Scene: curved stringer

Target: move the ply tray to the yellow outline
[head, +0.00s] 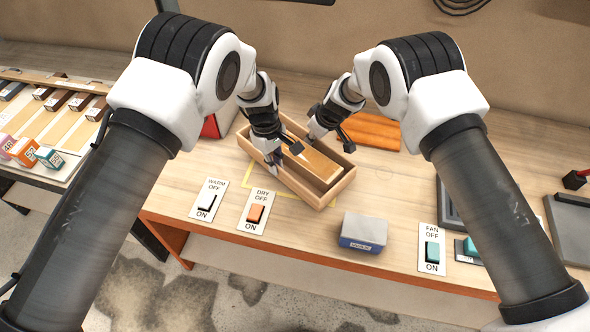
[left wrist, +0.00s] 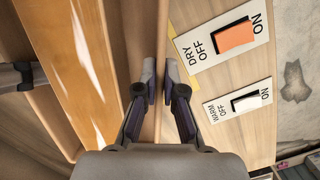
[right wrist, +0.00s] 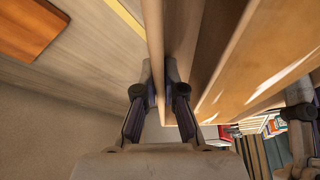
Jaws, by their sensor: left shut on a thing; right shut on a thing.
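The ply tray (head: 337,187) is a shallow open wooden box, set at a slant in the middle of the bench. A long wooden block (head: 322,166) lies inside it. My left gripper (head: 275,160) is shut on the tray's near wall, which also shows in the left wrist view (left wrist: 163,25). My right gripper (head: 343,141) is shut on the far wall, seen in the right wrist view (right wrist: 154,30). The yellow outline (head: 247,175) shows at the tray's left and front; a strip shows in the right wrist view (right wrist: 122,14). The tray hides the rest. I cannot tell whether the tray is raised.
WARM (head: 208,199) and DRY (head: 256,212) switch plates lie in front of the tray. A grey-blue block (head: 363,232) stands at its front right. An orange-brown board (head: 371,131) lies behind it, and a red object (head: 211,127) stands at back left.

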